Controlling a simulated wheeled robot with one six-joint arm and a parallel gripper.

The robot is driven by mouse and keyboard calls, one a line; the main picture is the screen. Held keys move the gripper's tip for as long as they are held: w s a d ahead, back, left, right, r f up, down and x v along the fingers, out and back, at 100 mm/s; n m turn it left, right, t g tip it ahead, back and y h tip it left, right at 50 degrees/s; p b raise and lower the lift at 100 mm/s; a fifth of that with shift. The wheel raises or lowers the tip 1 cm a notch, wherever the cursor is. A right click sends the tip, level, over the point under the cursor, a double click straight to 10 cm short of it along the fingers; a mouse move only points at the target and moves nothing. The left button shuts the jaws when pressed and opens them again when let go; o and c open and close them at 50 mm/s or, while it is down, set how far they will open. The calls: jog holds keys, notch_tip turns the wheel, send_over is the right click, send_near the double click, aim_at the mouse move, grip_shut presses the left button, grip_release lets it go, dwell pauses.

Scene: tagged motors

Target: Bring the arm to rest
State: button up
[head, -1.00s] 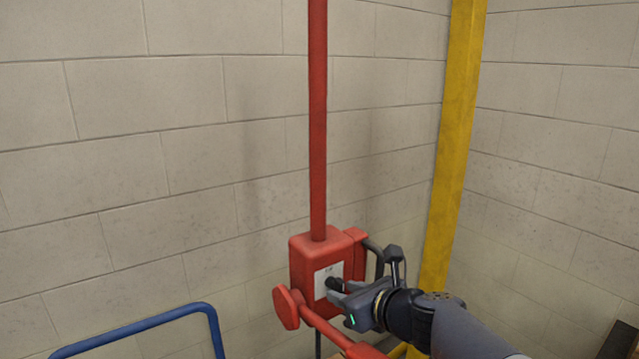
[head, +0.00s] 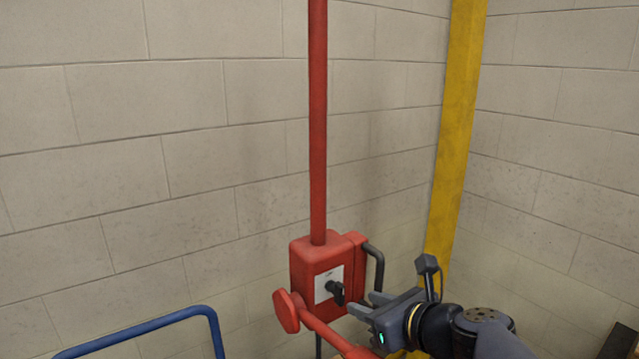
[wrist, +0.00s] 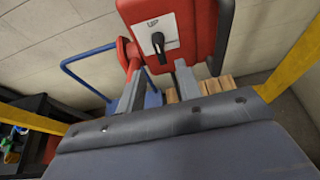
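My gripper (head: 368,304) is in the lower right of the head view, just right of a red switch box (head: 301,268). Its two fingers stand apart with nothing between them; they also show in the wrist view (wrist: 160,72). The box has a pale label plate with a black knob (head: 336,291). In the wrist view the knob (wrist: 158,46) lies beyond the fingertips, with a clear gap. The dark arm link runs off to the bottom right of the head view.
A red post (head: 318,120) rises from the box, and a red lever (head: 287,310) sticks out low at its left. A dark handle (head: 377,262) is at its right. A yellow post (head: 455,140) stands behind my gripper. A blue rail (head: 140,325) is at lower left.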

aim_at(343, 297)
jog(key=b+x, duration=0.1)
jog(key=x, duration=0.6)
jog(key=shift+a+f, duration=0.1)
jog(key=shift+f, duration=0.05)
jog(key=shift+d+r+m+p, duration=0.2)
jog(key=shift+r+m+p, duration=0.25)
jog(key=shift+p, duration=0.3)
jog(key=m+y+p, duration=0.1)
jog(key=m+y, duration=0.1)
jog(key=f+m+g+y+p, duration=0.1)
jog(key=m+p, duration=0.1)
jog(key=m, duration=0.1)
jog(key=shift+w+d+g+y, duration=0.1)
jog(key=shift+d+g+y, duration=0.1)
jog(key=shift+g+y, duration=0.15)
